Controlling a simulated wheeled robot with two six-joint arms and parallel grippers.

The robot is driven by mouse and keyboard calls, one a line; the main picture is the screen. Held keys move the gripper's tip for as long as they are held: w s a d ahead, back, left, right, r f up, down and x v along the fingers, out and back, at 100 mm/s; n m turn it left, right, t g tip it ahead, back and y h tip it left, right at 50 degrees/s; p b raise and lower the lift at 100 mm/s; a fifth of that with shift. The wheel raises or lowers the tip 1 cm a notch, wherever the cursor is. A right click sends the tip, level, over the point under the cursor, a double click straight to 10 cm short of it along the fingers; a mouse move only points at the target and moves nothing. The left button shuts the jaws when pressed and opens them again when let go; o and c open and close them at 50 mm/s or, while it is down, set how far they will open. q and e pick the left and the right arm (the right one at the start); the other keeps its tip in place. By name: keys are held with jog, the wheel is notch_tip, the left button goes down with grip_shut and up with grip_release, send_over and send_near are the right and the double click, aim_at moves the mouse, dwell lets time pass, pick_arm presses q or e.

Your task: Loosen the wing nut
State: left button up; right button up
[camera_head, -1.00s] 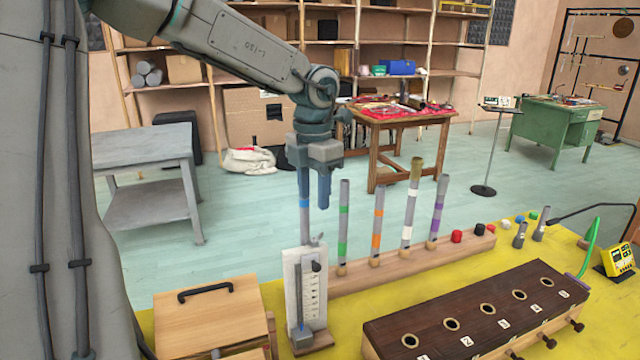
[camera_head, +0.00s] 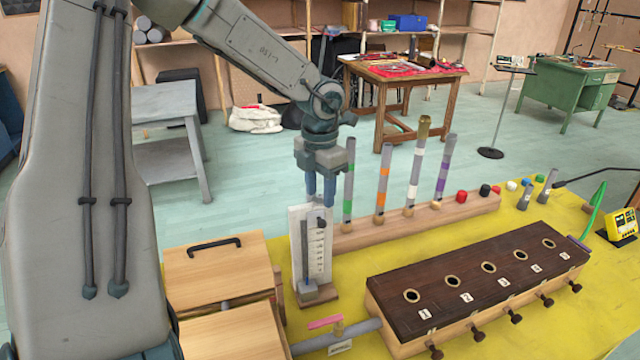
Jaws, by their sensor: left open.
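My left gripper (camera_head: 320,200) hangs pointing down, jaws apart, with its fingertips at the top edge of an upright white scale board (camera_head: 297,242). The board has a dark vertical bar (camera_head: 320,236) on its face and a small grey block (camera_head: 308,290) at its foot. I cannot pick out the wing nut for certain; the top of the board is partly covered by the fingers. I cannot tell whether the fingers touch anything there. My right gripper is not in view.
A wooden rail (camera_head: 400,225) with several banded tubes stands just behind and right of the board. A dark-topped box (camera_head: 470,282) with numbered holes is at right. Wooden boxes (camera_head: 215,270) stand at left. A pink-handled valve (camera_head: 325,322) on a grey pipe is in front.

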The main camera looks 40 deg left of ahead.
pick_arm(q)
grip_shut()
jog(key=n+b, duration=0.2)
jog(key=b, duration=0.1)
jog(key=shift+f+n+b, duration=0.15)
jog(key=shift+n+b, duration=0.15)
jog(key=shift+b, duration=0.1)
jog(key=shift+n+b, duration=0.4)
jog(key=shift+n, duration=0.2)
jog(key=shift+r, duration=0.25)
